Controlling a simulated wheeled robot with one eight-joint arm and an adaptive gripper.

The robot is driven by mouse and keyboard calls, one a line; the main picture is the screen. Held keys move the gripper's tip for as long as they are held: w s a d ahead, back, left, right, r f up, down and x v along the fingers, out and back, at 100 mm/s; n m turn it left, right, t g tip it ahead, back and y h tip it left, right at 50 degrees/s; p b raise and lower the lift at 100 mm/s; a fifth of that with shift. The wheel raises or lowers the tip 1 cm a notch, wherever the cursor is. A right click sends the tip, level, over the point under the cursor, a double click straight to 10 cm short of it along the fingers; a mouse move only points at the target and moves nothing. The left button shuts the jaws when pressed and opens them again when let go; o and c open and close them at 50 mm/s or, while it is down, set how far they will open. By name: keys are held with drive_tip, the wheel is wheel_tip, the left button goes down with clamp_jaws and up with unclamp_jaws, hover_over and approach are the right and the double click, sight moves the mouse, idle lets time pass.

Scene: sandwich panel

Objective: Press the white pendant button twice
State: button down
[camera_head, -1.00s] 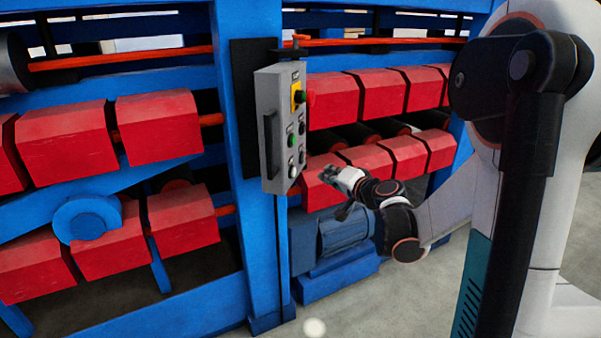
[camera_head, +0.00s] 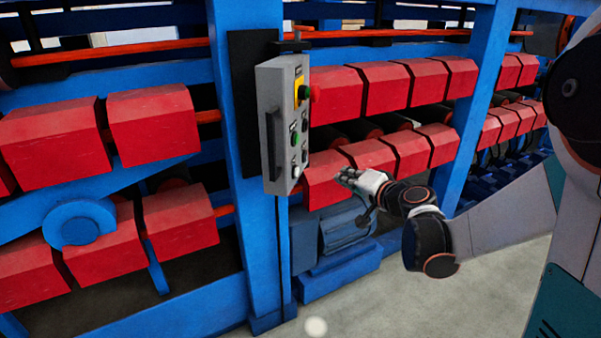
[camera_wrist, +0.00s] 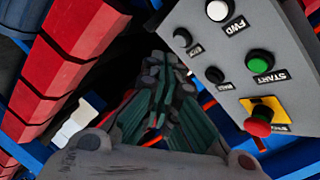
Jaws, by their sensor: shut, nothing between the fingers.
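The grey pendant box (camera_head: 274,150) hangs on a blue post, its button face turned to the right. Its white button (camera_wrist: 218,10), beside an FWD label, is at the top edge of the wrist view. In the head view the white button (camera_head: 294,171) is small, near the bottom of the face. My gripper (camera_head: 346,177) is shut and empty, to the right of the pendant's lower end and apart from it in the picture. In the wrist view my gripper (camera_wrist: 168,65) points up the picture, left of the button panel.
A green START button (camera_wrist: 260,62), a red stop button (camera_wrist: 258,126) on a yellow plate and black buttons share the panel. Red roller blocks (camera_head: 370,155) and a blue motor (camera_head: 345,225) lie behind my gripper. Grey floor (camera_head: 430,290) is open in front.

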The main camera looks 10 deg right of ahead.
drive_tip(key=w+a, duration=0.4)
drive_tip(key=a, duration=0.3)
drive_tip(key=shift+a, duration=0.35)
drive_tip(key=shift+a, duration=0.15)
idle(1.2)
drive_tip(key=shift+w+a, duration=0.2)
drive_tip(key=shift+a, duration=0.05)
drive_tip(key=shift+w+a, duration=0.2)
drive_tip(key=shift+a, duration=0.15)
idle(0.8)
idle(0.4)
drive_tip(key=shift+s+d, duration=0.4)
drive_tip(key=shift+d, duration=0.3)
drive_tip(key=d, duration=0.1)
drive_tip(key=s+d, duration=0.1)
drive_tip(key=d, duration=0.1)
drive_tip(key=s+d, duration=0.1)
drive_tip(key=shift+s+d, duration=0.15)
drive_tip(key=shift+d, duration=0.1)
